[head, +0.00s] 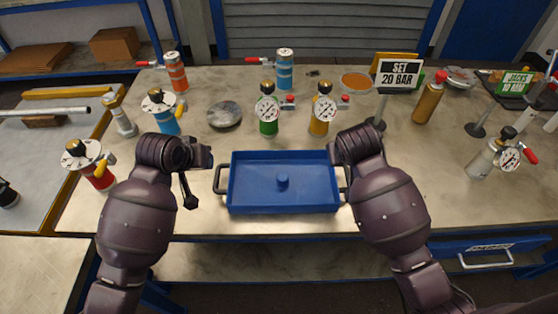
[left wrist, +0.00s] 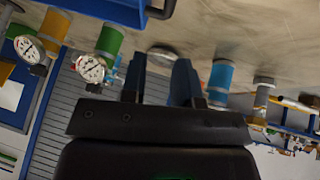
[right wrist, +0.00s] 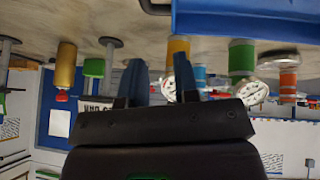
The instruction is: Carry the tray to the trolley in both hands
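My left gripper (head: 198,172) is open and empty, just left of the tray's left handle (head: 219,180). In the left wrist view the tray (left wrist: 112,10) and that handle (left wrist: 160,10) are at the top, beyond the spread fingers (left wrist: 158,62). My right gripper (head: 343,150) is by the right handle (head: 346,190), its fingers mostly hidden. The right wrist view shows them open and empty (right wrist: 160,62), apart from the tray (right wrist: 250,18). I cannot identify a trolley.
Green (head: 268,118) and yellow (head: 321,117) gauge vessels stand behind the tray. A red gauge vessel (head: 92,170) stands left of my left arm. A "SET 20 BAR" sign (head: 398,73) is behind my right gripper.

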